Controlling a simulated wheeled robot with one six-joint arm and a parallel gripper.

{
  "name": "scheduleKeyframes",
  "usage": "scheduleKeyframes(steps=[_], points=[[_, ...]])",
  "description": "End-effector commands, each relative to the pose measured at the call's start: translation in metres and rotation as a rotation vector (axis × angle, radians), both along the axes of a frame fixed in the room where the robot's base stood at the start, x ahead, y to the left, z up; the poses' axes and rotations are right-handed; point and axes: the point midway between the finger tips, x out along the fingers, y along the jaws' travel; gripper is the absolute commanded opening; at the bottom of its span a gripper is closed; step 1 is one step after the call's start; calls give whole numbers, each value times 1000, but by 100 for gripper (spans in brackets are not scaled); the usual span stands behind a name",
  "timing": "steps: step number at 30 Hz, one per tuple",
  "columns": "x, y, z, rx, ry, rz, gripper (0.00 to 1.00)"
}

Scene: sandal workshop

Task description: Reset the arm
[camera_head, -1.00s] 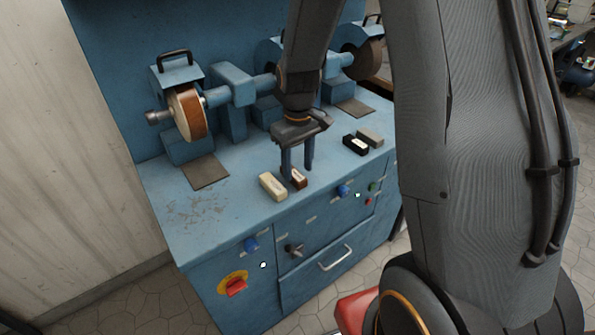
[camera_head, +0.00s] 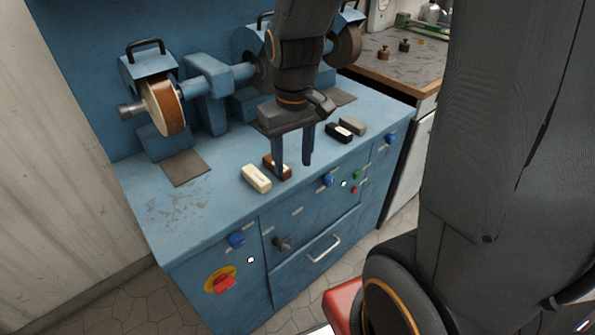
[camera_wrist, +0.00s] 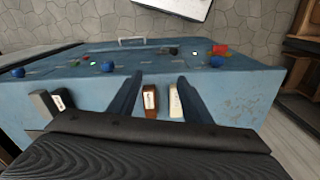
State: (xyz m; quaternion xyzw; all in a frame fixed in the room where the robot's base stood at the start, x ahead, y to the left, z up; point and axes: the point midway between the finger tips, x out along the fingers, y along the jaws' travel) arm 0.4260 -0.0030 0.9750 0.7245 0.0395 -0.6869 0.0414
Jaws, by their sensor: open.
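My gripper (camera_head: 292,165) is open and empty, pointing down over the blue workbench top (camera_head: 215,205). In the head view its fingers overlap the brown block (camera_head: 284,174) and stand near the cream block (camera_head: 256,178). In the wrist view the brown block (camera_wrist: 150,101) shows between the two fingers, and the cream block (camera_wrist: 175,101) shows by the right finger. The exact height of the fingertips above the bench is hard to tell.
A black block (camera_head: 338,132) and a grey block (camera_head: 352,126) lie to the right on the bench. Grinding wheels (camera_head: 163,108) on blue housings stand along the back. Knobs, a red switch (camera_head: 224,284) and a drawer handle (camera_head: 324,249) are on the bench front.

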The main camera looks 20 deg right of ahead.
Motion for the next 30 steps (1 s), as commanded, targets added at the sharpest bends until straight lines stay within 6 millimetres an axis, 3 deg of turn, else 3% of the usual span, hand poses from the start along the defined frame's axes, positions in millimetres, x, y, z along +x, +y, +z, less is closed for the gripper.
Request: scheduleKeyframes(steps=[1,3,7,30], points=[[-20,1,-6,1,-7,-31,45],[-38,2,-13,5,-18,-70,45],[-56,3,-19,7,-29,-106,45],[-57,3,-20,7,-29,-110,45]])
